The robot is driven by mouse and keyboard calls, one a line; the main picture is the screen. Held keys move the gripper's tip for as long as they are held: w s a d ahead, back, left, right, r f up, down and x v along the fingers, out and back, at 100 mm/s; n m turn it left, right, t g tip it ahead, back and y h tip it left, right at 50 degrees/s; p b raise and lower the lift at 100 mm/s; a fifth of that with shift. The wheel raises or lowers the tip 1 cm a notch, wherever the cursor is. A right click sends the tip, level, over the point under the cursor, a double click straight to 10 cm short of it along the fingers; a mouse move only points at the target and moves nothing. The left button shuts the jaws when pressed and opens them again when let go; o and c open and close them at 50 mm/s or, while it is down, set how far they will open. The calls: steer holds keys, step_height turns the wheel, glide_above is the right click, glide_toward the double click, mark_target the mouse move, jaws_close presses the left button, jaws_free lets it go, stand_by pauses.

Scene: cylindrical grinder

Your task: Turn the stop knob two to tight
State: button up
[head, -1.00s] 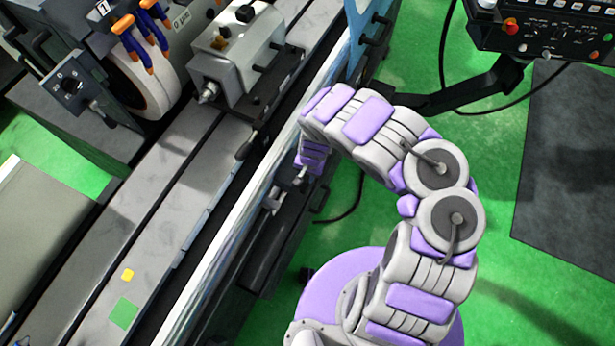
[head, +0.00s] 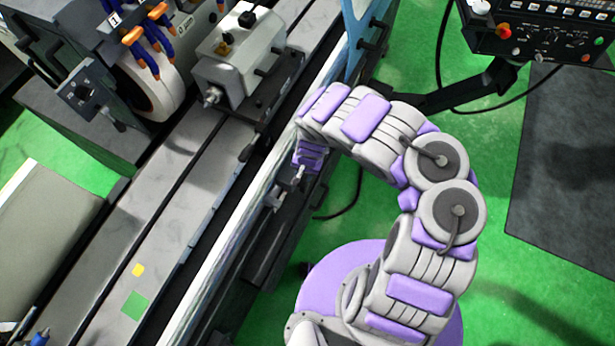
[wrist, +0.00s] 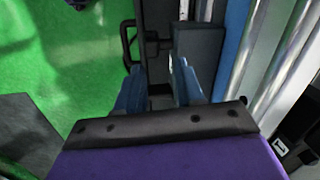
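My gripper (wrist: 159,68) shows in the wrist view with its two blue fingers apart and nothing visible held between them. Ahead of the fingers are a dark block (wrist: 197,52) and a black bracket-shaped handle (wrist: 128,45) on the machine's front. I cannot pick out stop knob two with certainty in either view. In the head view, my arm reaches down to the machine's front, and its purple end hides much of the spot. A small silvery fitting (head: 275,199) sits just below and left of it. I cannot tell whether the fingers touch anything.
A long bright rail (head: 225,235) runs along the grinder's front edge. A tailstock (head: 240,65) and a grinding wheel (head: 150,85) stand behind it. A control panel (head: 540,30) on a dark arm hangs at upper right.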

step_height(320, 180, up, 6)
steer(key=s, duration=0.2)
steer(key=shift+a+f, duration=0.2)
steer(key=shift+a, duration=0.2)
steer(key=shift+r, duration=0.1)
stand_by(0.7)
step_height(320, 180, up, 17)
steer(key=d+b, duration=0.2)
steer(key=b, duration=0.1)
steer(key=shift+w, duration=0.25)
stand_by(0.5)
